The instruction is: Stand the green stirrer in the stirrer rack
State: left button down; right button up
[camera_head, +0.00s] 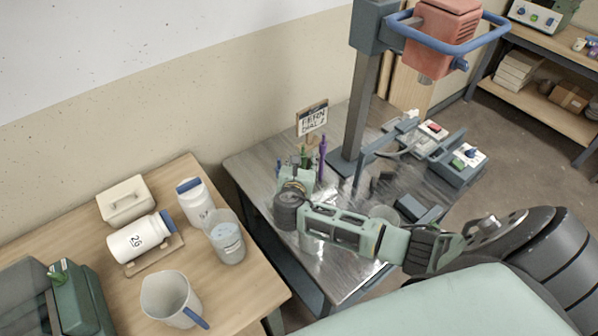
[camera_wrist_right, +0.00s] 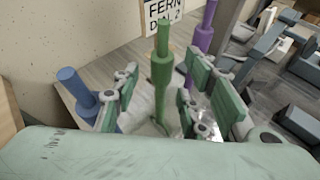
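The green stirrer (camera_wrist_right: 162,75) stands upright in the right wrist view, between the fingers of my right gripper (camera_wrist_right: 158,108). Gaps show on both sides of it, so the gripper looks open around it. In the head view the top of the green stirrer (camera_head: 303,153) shows above my right gripper (camera_head: 298,178), at the left side of the metal table. A blue stirrer (camera_wrist_right: 75,88) is left of the fingers and a purple stirrer (camera_wrist_right: 204,30) is behind to the right. The foot of the green stirrer and the rack are not clearly visible. My left gripper is out of view.
A sign (camera_head: 312,118) stands behind the stirrers. A mixer column (camera_head: 361,120) rises close to their right. The wooden table (camera_head: 235,295) at left holds white jars (camera_head: 140,238) and jugs (camera_head: 171,297). Grey fixtures (camera_head: 458,165) occupy the metal table's right side.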

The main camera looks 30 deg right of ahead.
jog(key=v, duration=1.1)
jog(key=s+a+f+m+g+y, duration=0.1)
jog(key=s+a+m+g+y, duration=0.25)
jog(key=s+m, duration=0.9)
jog(key=s+a+f+m+g+y, duration=0.25)
jog(key=s+a+m+y, duration=0.25)
jog(key=s+m, duration=0.75)
notch_tip(320, 180, down, 28)
jog(key=g+b, duration=0.2)
jog(key=b, duration=0.2)
jog(key=s+d+f+b, duration=0.1)
jog(key=s+f, duration=0.8)
jog(key=f, duration=0.1)
jog(key=s+d+f+g+b, duration=0.1)
jog(key=s+f+b, duration=0.1)
jog(key=s+f, duration=0.7)
notch_tip(320, 180, down, 3)
jog(key=shift+d+r+n+b, duration=0.25)
jog(key=shift+d+n+b, duration=0.05)
jog(key=shift+d, duration=0.05)
